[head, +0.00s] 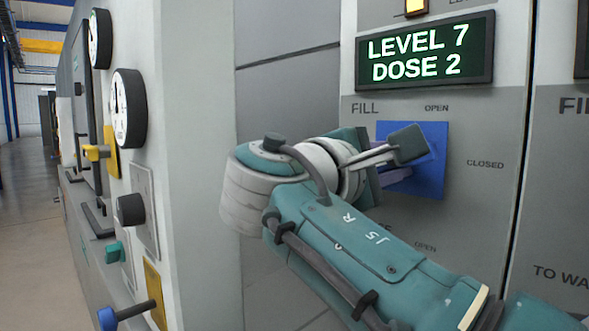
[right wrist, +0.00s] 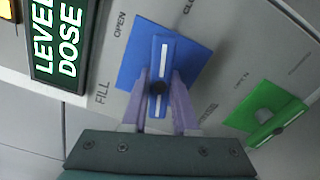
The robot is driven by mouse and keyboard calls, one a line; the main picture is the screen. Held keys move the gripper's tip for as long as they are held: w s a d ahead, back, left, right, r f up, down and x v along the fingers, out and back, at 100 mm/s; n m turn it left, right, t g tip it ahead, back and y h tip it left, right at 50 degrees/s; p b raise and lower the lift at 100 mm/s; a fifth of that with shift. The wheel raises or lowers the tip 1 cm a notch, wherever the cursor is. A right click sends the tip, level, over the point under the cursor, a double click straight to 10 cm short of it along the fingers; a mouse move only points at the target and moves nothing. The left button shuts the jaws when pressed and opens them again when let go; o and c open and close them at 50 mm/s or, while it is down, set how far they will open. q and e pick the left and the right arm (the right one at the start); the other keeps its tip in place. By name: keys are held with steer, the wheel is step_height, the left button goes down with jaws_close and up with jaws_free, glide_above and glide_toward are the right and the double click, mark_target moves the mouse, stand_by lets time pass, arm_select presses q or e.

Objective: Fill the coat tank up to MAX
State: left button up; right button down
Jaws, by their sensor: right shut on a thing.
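The panel display (head: 425,49) reads LEVEL 7, DOSE 2; part of it also shows in the right wrist view (right wrist: 58,40). Below it is the FILL valve's blue square plate (head: 432,175). Its blue handle (right wrist: 162,62), with a white stripe, sits between the purple fingers of my right gripper (right wrist: 160,88). The gripper is shut on it. The stripe lies nearer the CLOSED direction than OPEN, turned slightly toward OPEN. In the head view my wrist mostly hides the handle. My left gripper is out of view. No MAX mark is visible.
A green valve (right wrist: 268,110) with its own label sits beside the blue one, hidden behind my right arm in the head view. Round gauges (head: 129,110) and knobs (head: 131,209) project from the wall at left. A lit amber lamp (head: 415,6) sits above the display.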

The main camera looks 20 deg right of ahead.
steer(key=shift+m+b, duration=0.8)
steer(key=shift+m, duration=0.7)
steer(key=c, duration=0.7)
jaws_free()
steer(key=shift+a, duration=0.1)
steer(key=v, duration=0.9)
steer(key=shift+s+a+b, duration=0.2)
steer(key=shift+a+b, duration=0.15)
steer(key=shift+b, duration=0.05)
